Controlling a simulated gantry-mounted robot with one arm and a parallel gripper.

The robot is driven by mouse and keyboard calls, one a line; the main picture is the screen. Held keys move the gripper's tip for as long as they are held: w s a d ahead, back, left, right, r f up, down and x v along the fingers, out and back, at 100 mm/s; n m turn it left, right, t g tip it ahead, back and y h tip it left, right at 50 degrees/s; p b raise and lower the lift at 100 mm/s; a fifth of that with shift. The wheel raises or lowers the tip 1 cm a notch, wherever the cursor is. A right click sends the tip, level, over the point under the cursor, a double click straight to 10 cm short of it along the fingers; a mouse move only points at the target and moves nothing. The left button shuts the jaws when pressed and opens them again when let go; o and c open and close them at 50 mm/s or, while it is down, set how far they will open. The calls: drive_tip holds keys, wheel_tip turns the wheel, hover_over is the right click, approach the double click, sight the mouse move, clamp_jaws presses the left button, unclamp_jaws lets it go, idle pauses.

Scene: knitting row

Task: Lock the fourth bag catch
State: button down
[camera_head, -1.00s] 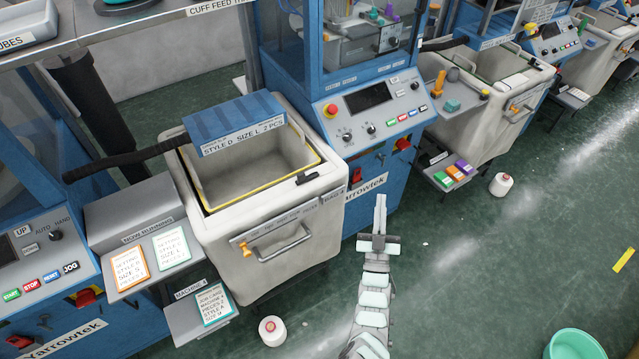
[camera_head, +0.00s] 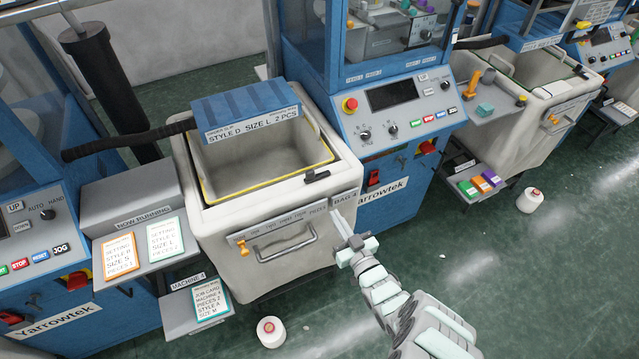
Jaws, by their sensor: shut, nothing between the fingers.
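The bin labelled BAG 4 (camera_head: 225,219) stands in the middle, a cream box with an open, yellow-edged top. A labelled strip with an orange knob (camera_head: 243,248) at its left end and a grey bar handle (camera_head: 290,246) is on its front. A small black piece (camera_head: 317,176) sits on the right front rim. I cannot tell which of these is the catch. My gripper (camera_head: 340,222) is shut and empty, pointing up just in front of the bin's right front corner, below the BAG 4 label (camera_head: 345,197). It appears apart from the bin.
A blue hood (camera_head: 246,112) covers the bin's back edge. A blue machine (camera_head: 400,110) with a control panel stands right. Left are a card shelf (camera_head: 140,258) and job card (camera_head: 211,304). Yarn cones (camera_head: 271,331) (camera_head: 531,201) stand on the floor. Open floor lies at right.

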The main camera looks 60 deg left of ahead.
drive_tip(key=b, duration=0.3)
approach(311, 177)
drive_tip(key=a, duration=0.6)
drive_tip(key=shift+w+a, duration=0.15)
drive_tip(key=shift+a, duration=0.25)
drive_tip(key=shift+p, duration=0.3)
